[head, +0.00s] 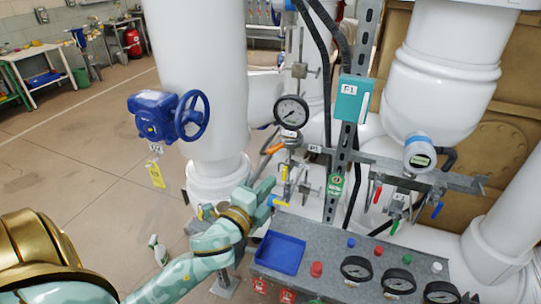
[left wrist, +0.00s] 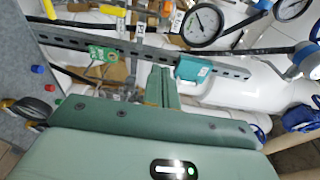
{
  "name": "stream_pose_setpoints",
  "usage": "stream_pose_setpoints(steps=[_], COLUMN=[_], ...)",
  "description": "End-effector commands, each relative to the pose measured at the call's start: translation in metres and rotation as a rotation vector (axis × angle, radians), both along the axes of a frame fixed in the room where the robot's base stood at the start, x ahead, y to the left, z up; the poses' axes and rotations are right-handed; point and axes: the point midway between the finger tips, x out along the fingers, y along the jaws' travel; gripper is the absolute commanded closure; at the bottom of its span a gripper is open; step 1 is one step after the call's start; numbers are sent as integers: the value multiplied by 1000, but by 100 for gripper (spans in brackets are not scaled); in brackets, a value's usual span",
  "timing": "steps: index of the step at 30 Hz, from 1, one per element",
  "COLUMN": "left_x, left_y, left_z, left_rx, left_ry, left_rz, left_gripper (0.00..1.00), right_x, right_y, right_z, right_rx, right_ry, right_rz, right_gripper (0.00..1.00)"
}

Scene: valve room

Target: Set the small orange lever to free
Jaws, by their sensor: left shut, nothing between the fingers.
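The small orange lever (head: 273,148) is on the thin pipework just below the round pressure gauge (head: 291,112) in the head view, pointing down to the left. My left gripper (head: 269,190) is shut and empty, below the orange lever and apart from it. Its closed fingers (left wrist: 160,84) show in the left wrist view, pointing at the pipework. A yellow handle (head: 285,173) hangs under the gauge, and another yellow handle (head: 280,203) is close beside the gripper. My right gripper is in neither view.
A grey panel holds a blue tray (head: 280,252), buttons and round dials. A metal rail (left wrist: 200,67) with a teal box (left wrist: 194,69) crosses behind the fingers. A blue handwheel (head: 191,115) is on the left pipe. Red, green and blue levers hang at the right.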

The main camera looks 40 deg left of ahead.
Motion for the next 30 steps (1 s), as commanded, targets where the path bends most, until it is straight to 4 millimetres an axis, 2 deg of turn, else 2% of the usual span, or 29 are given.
stream_pose_setpoints(steps=[5,13,15,21,30], left_x=[34,91,90,94,94], left_y=[3,7,21,42,46], left_z=[2,1,0,0,0], left_rx=[-2,-3,0,-2,-5], left_ry=[-3,-1,3,2,2], left_rz=[0,1,2,0,-1], left_gripper=[100,100,100,100,100], right_x=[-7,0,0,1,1], right_y=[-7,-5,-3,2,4], right_z=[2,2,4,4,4], right_rx=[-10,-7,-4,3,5], right_ry=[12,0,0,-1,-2], right_rz=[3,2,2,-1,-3], right_gripper=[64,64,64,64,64])
